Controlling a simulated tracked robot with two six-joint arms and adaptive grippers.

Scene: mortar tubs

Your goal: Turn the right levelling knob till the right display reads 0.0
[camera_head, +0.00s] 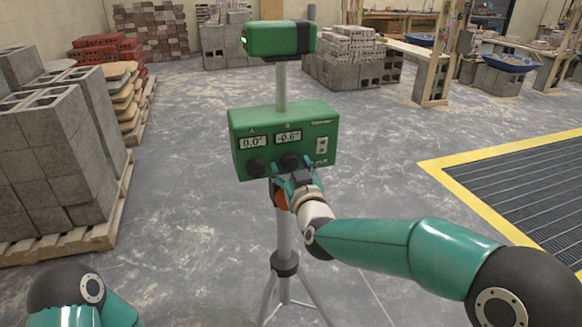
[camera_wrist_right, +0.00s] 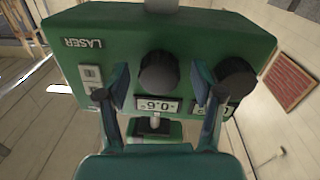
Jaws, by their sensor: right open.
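The green control box (camera_head: 300,114) has two small displays and two black knobs. The left display (camera_head: 253,142) reads 0.0 and the right display (camera_head: 288,137) reads -0.6. The right levelling knob (camera_head: 289,160) is partly covered by my right gripper (camera_head: 292,172). In the right wrist view, which is upside down, this knob (camera_wrist_right: 158,72) lies between the two open fingers, with a gap on each side. The left knob (camera_head: 256,167) is beside the gripper; it shows dark in the wrist view (camera_wrist_right: 236,76) behind a finger. My left gripper is out of view.
The box is on a grey tripod pole (camera_head: 284,238), with a green laser head (camera_head: 280,39) above. A switch (camera_head: 321,145) is on the box's right. Grey blocks (camera_head: 60,150) on a pallet stand left. A yellow-edged floor grate (camera_head: 520,185) lies right.

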